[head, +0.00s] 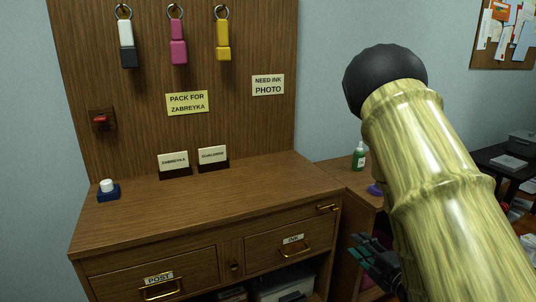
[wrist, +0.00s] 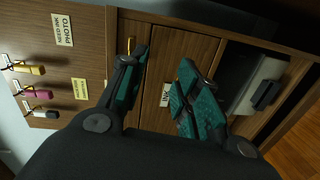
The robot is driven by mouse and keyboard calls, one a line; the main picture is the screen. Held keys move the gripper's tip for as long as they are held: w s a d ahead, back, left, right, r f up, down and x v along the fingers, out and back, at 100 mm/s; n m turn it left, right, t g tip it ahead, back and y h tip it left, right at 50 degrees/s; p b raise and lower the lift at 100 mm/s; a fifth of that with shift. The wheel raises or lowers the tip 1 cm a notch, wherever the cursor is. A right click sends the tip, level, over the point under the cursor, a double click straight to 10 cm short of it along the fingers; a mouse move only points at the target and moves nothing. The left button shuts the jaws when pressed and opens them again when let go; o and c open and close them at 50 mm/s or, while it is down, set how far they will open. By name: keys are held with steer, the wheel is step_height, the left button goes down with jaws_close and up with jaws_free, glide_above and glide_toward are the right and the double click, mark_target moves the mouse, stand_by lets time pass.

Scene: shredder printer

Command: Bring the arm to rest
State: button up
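My arm, with a yellow-green bamboo-like surface and a dark round joint, fills the right side of the head view. My gripper (head: 378,262) shows low in the head view, in front of the right end of the wooden desk (head: 210,205) and partly hidden by my arm. In the wrist view my gripper (wrist: 158,92) has its two teal-padded fingers spread wide apart. Nothing is between them. The drawer labelled INK (head: 270,252) is behind the fingers; it also shows in the wrist view (wrist: 172,120).
White, pink and yellow tags (head: 178,40) hang on the back panel. Two name cards (head: 173,162) and a blue-based white item (head: 107,190) stand on the desk. A POST drawer (head: 185,275) is at left. A green bottle (head: 358,157) stands on the side cabinet. A printer-like box (wrist: 262,85) sits below.

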steer(key=s+a+f+m+g+h, duration=0.15)
steer(key=s+f+m+g, duration=0.4)
steer(key=f, duration=0.75)
steer(key=s+a+f+m+g+h, duration=0.1)
steer(key=s+f+m+g+h, duration=0.15)
steer(key=s+f+m, duration=0.75)
steer(key=s+a+f+m+g, duration=0.35)
steer(key=s+f, duration=0.35)
steer(key=s, duration=0.4)
steer(key=s+a+f+m+g, duration=0.2)
steer(key=s+f+g, duration=0.4)
steer(key=s, duration=0.6)
step_height(320, 180, up, 22)
steer(key=t+h+p, duration=0.1)
steer(key=p, duration=2.2)
steer(key=shift+w, duration=0.45)
